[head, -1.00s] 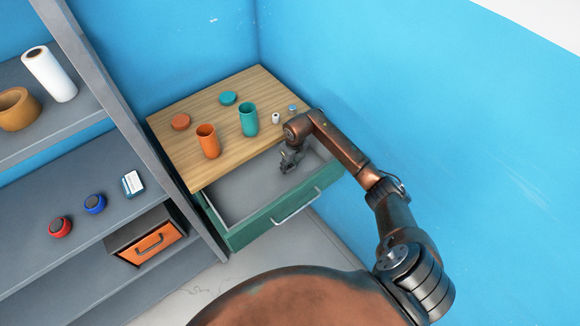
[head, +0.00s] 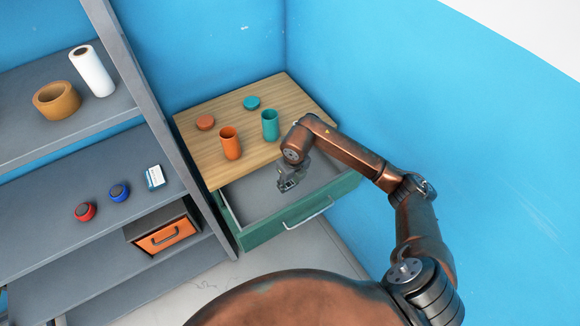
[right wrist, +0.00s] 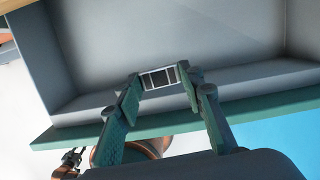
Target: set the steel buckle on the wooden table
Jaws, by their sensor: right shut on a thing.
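The steel buckle (right wrist: 160,78), a small silver rectangular frame with dark openings, is between the fingertips of my right gripper (right wrist: 158,80) in the right wrist view. In the head view the buckle (head: 289,184) is small at the tip of my right gripper (head: 286,182), over the open drawer. My right gripper is shut on it. The height of the buckle above the drawer floor is hard to tell. The wooden table (head: 195,145) has a pale wood top behind and left of the gripper.
On the table stand an orange cup (head: 230,143), a teal cup (head: 270,125), an orange lid (head: 205,123) and a teal lid (head: 251,103). The green drawer (head: 262,232) is pulled out below. A grey shelf (head: 60,190) stands left; a blue wall is right.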

